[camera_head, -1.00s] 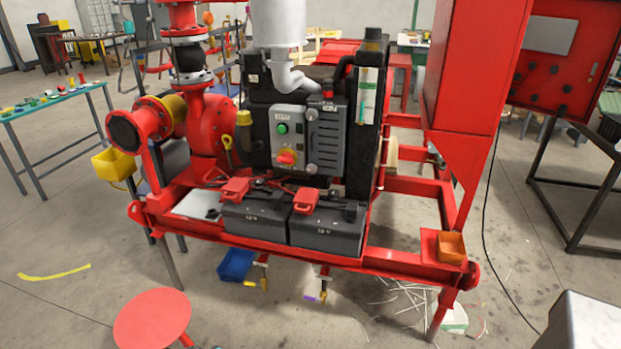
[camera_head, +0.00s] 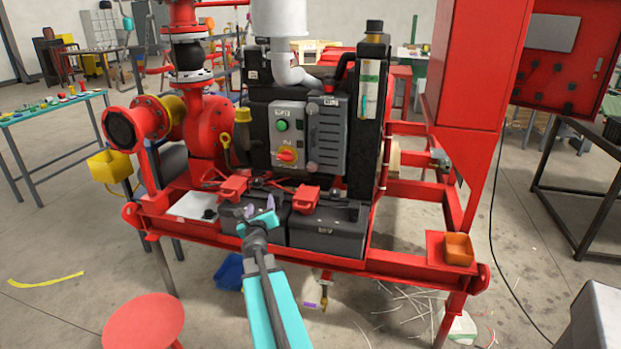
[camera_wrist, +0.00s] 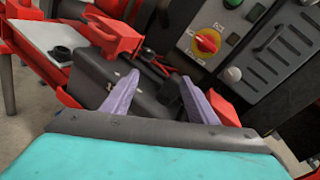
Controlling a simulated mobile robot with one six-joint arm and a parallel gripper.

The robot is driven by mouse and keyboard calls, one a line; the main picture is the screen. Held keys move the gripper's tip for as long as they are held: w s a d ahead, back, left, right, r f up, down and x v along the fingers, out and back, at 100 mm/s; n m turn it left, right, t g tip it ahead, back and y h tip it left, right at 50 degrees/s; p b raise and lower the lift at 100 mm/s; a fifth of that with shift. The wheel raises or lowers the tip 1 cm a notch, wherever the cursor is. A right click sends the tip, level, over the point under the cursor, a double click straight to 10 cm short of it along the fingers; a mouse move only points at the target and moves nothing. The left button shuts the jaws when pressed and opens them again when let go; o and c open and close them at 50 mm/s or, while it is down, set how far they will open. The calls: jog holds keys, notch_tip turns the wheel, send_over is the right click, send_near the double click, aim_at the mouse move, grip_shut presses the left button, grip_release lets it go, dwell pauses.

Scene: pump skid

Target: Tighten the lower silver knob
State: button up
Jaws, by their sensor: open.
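The lower silver knob (camera_head: 312,167) sits at the lower left edge of the grey louvred cover, right of the red and yellow rotary switch (camera_head: 287,155). In the wrist view the small round knob (camera_wrist: 232,75) shows right of and below the rotary switch (camera_wrist: 207,41). Another silver knob (camera_head: 312,108) sits at the cover's upper left. My gripper (camera_head: 260,206) is in front of the left black battery, below and left of the knob, apart from it. Its purple fingers (camera_wrist: 160,78) are spread with nothing held between them.
Two black batteries (camera_head: 330,229) with red terminal covers stand on the red skid frame (camera_head: 390,263) below the panel. A white plate (camera_head: 190,206) lies at left. A red stool (camera_head: 145,322) stands in front. An orange bin (camera_head: 459,249) sits at the skid's right.

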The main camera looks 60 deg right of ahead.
aim_at(311, 168)
jog(key=s+d+r+m+g+h+b, duration=0.1)
jog(key=s+d+r+m+g+h, duration=0.2)
jog(key=s+d+m, duration=0.6)
notch_tip(311, 168, up, 3)
jog(key=shift+s+d+f+g+h, duration=0.1)
jog(key=shift+s+d+g+h, duration=0.15)
jog(key=shift+s+g, duration=0.5)
jog(key=shift+w, duration=0.15)
jog(key=shift+p+x, duration=0.9)
jog(key=shift+x, duration=5.9)
jog(key=shift+d, duration=0.1)
jog(key=c, duration=1.1)
jog(key=shift+o, duration=0.2)
